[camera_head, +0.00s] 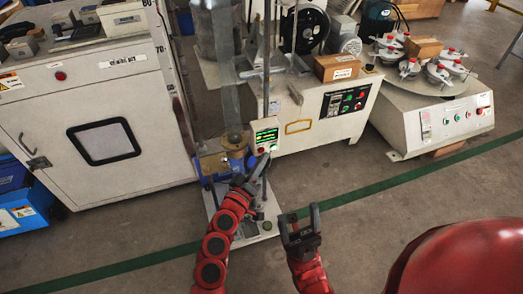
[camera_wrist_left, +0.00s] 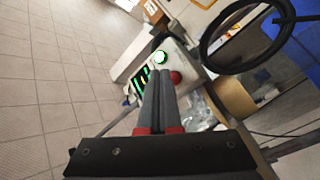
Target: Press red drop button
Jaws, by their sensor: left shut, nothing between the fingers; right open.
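The red button (camera_wrist_left: 176,77) sits on the face of a small white control box (camera_wrist_left: 181,58), beside a lit green button (camera_wrist_left: 160,57) and a green-lit display. In the head view the control box (camera_head: 265,130) stands on the tall tube tester. My left gripper (camera_head: 264,160) is just below this box, its fingers together and empty. In the left wrist view its fingertips (camera_wrist_left: 160,72) are right beside the red button; I cannot tell whether they touch it. My right gripper (camera_head: 298,213) is open and empty above the floor, right of the tester's base.
The tester's clear tube (camera_head: 215,70) and base plate (camera_head: 262,229) are close to my left arm. A white cabinet (camera_head: 95,115) stands left, machines with a cardboard box (camera_head: 337,67) right. A black cable loop (camera_wrist_left: 207,35) hangs near the control box. Floor at right is clear.

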